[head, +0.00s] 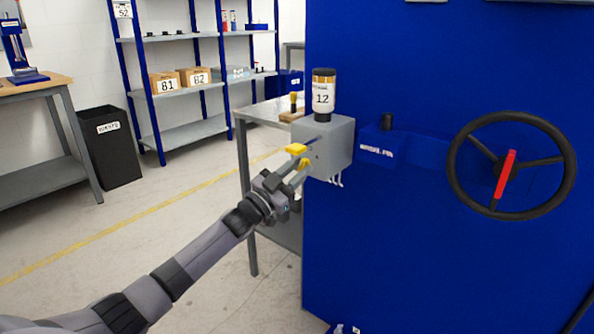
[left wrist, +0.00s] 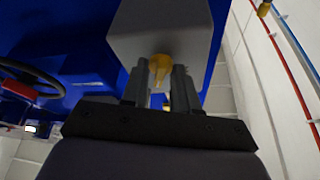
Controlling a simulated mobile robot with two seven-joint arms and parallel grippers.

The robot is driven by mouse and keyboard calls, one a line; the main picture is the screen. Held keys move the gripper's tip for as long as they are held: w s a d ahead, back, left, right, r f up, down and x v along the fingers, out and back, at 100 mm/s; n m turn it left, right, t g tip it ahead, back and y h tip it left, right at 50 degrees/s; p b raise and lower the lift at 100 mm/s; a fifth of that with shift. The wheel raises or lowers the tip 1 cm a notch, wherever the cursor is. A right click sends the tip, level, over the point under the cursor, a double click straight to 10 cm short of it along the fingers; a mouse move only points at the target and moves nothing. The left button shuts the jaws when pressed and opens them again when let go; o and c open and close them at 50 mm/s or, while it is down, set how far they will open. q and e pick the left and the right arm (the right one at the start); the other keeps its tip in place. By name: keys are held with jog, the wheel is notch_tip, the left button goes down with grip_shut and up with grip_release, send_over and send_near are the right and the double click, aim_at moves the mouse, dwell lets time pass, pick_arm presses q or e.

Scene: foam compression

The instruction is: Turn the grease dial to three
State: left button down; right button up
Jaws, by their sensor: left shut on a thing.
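The grey grease box (head: 330,150) is fixed to the side of the blue machine, with a jar marked 12 (head: 323,92) on top. Yellow parts show on its front: a block (head: 296,149) and a smaller piece just below it at the fingers. My left gripper (head: 292,178) reaches up to them from the lower left. In the left wrist view the yellow dial (left wrist: 160,68) sits between the two fingers (left wrist: 159,92), against the grey box (left wrist: 150,30); the gripper is shut on it. The dial's numbers cannot be read. My right gripper is not in view.
A black handwheel with a red grip (head: 506,172) is on the blue machine (head: 400,250) at right. A small blue labelled box (head: 377,147) sits beside the grease box. A grey table (head: 262,112) stands behind. Open floor (head: 130,220) lies at left.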

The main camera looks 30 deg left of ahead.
pick_arm(q)
jog(key=shift+f, duration=0.1)
jog(key=c, duration=1.2)
grip_release()
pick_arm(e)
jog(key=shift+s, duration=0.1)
pick_arm(q)
jog(key=v, duration=0.7)
jog(key=shift+p, duration=0.45)
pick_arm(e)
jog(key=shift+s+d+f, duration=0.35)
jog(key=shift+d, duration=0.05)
